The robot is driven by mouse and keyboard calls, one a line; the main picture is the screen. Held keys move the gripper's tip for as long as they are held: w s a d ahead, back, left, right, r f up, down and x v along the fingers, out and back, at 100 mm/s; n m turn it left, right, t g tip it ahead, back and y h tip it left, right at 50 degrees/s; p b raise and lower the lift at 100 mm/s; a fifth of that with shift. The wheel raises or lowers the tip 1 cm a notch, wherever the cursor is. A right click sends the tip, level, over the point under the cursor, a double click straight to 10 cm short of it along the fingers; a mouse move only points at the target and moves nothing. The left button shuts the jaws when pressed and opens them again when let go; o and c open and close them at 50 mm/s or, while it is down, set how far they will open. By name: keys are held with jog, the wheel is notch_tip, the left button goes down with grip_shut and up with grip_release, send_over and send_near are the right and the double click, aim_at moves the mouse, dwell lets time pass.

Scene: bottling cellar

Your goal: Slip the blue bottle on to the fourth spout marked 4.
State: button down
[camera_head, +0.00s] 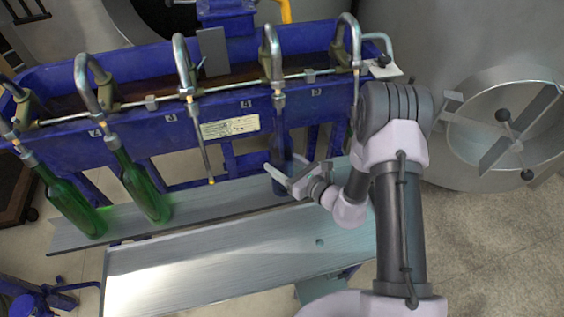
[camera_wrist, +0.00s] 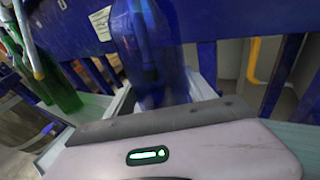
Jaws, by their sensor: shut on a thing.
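The blue bottle (camera_head: 282,145) is upright under the fourth spout from the left (camera_head: 272,65), above or on the steel ledge; which I cannot tell. Its neck lines up with the spout's end, and no bare filling tube shows below that end. In the wrist view the blue bottle (camera_wrist: 150,45) is close up, with a darker narrow shape seen through the glass. My gripper (camera_head: 284,178) is shut on the bottle's lower part.
Two green bottles (camera_head: 72,205) (camera_head: 146,190) stand under the two leftmost spouts. The third spout's thin tube (camera_head: 206,160) hangs bare, left of the blue bottle. A steel shelf (camera_head: 220,270) in front is clear.

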jog(key=shift+f, duration=0.2)
jog(key=shift+c, duration=1.2)
grip_release()
jog(key=shift+s+d, duration=0.1)
